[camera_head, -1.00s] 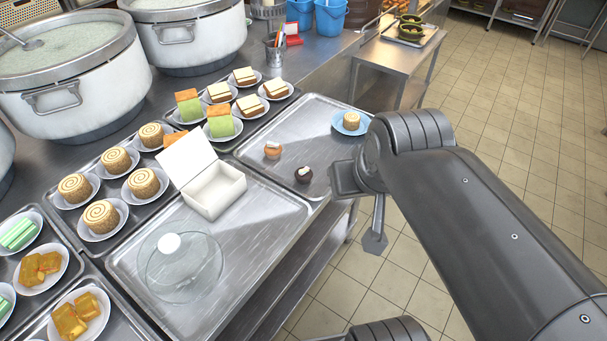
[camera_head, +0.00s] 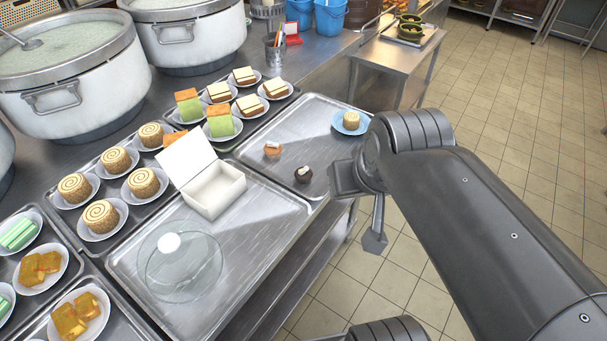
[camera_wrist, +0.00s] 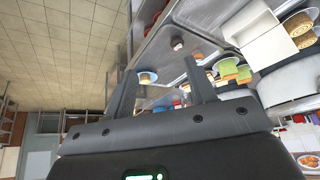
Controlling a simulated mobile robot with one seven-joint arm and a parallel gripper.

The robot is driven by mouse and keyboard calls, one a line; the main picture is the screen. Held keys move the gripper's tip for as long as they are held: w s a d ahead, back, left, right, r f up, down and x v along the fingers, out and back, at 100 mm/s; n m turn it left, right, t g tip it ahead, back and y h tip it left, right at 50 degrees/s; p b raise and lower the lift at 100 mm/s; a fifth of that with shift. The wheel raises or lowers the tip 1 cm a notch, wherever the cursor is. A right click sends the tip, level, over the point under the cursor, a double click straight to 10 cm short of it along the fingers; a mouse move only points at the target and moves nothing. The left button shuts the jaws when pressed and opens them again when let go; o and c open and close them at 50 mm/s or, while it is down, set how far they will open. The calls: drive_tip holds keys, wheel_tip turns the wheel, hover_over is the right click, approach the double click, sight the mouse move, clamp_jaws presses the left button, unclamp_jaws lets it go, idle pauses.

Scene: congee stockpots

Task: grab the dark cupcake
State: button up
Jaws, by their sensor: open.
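The dark cupcake (camera_head: 303,174), with a pale spot on top, sits on the steel tray at the right of the counter, near its front edge. A light brown cupcake (camera_head: 272,150) stands behind it to the left. My gripper (camera_wrist: 160,68) is open and empty, its two fingers apart in the wrist view. The dark cupcake shows in the wrist view (camera_wrist: 177,43), beyond the fingertips and not touching them. In the head view my wrist is just right of the cupcake, at the tray's edge, and hides part of the gripper.
A blue plate with a small cake (camera_head: 350,122) stands farther back on the same tray (camera_head: 318,115). An open white box (camera_head: 215,190) and a clear domed lid (camera_head: 180,265) are on the near tray. Plated cakes and large stockpots (camera_head: 65,75) fill the left. Tiled floor lies right.

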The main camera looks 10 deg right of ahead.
drive_tip(key=shift+o, duration=0.7)
drive_tip(key=n+g+y, duration=0.3)
drive_tip(key=n+g, duration=0.1)
drive_tip(key=g, duration=0.3)
hover_over(306, 168)
drive_tip(key=d, duration=0.3)
wheel_tip(306, 168, down, 17)
drive_tip(key=x, duration=0.6)
drive_tip(key=w+x, duration=0.1)
drive_tip(key=x, duration=0.3)
drive_tip(key=shift+w+a+f, duration=0.1)
drive_tip(key=shift+a, duration=0.2)
drive_tip(key=shift+c, duration=0.2)
